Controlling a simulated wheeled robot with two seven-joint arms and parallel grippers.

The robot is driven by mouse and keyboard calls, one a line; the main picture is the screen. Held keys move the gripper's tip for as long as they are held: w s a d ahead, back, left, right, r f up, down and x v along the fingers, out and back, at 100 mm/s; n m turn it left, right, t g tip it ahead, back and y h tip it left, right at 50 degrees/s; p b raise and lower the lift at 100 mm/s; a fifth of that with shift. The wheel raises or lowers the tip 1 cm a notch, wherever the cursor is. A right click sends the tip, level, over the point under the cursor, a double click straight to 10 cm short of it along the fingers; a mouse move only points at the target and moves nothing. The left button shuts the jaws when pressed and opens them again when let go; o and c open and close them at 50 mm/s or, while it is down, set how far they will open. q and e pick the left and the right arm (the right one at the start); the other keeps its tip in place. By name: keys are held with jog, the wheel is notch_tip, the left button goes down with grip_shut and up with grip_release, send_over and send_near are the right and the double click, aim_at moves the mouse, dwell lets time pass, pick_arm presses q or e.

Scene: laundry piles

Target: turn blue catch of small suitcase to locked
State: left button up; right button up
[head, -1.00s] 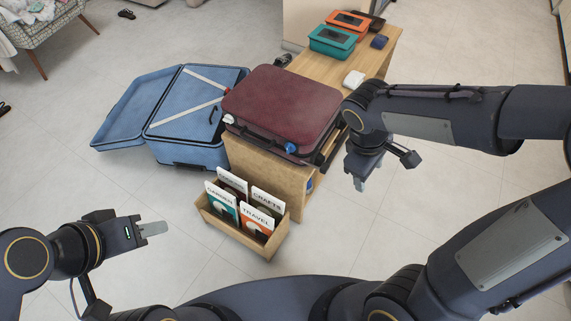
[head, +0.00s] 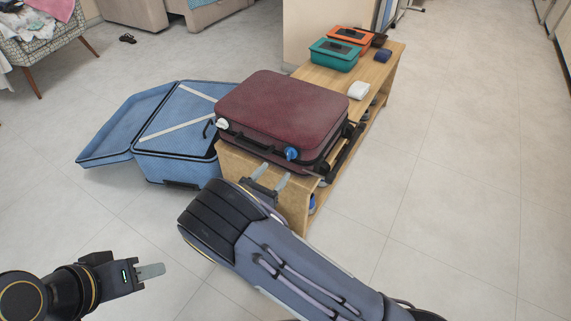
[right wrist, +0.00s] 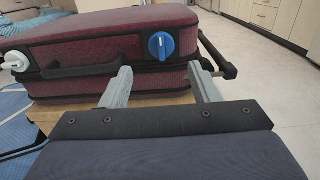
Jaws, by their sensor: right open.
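The small maroon suitcase (head: 285,105) lies flat and closed on the wooden bench, its handle side towards me. Its blue catch (head: 291,153) is a round knob on the right of that side. In the right wrist view the blue catch (right wrist: 161,45) shows its raised grip roughly upright. A white catch (head: 222,124) sits left of the handle. My right gripper (head: 273,174) is open and empty, just in front of the suitcase and below the blue catch, apart from it. My left gripper (head: 150,270) hangs at the lower left, side-on, so its finger gap is hidden.
The wooden bench (head: 378,72) carries a teal box (head: 334,55), an orange box (head: 350,39) and a white item (head: 358,90) behind the suitcase. An open blue suitcase (head: 180,122) lies on the floor to the left. The floor on the right is clear.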

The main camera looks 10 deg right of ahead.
aim_at(288, 157)
jog(key=b+x, duration=0.1)
jog(key=x, duration=0.6)
jog(key=shift+s, duration=0.1)
jog(key=c, duration=1)
jog(key=shift+m+b, duration=0.3)
jog(key=shift+b, duration=0.05)
jog(key=shift+m+b, duration=6.45)
jog(key=shift+m, duration=2.25)
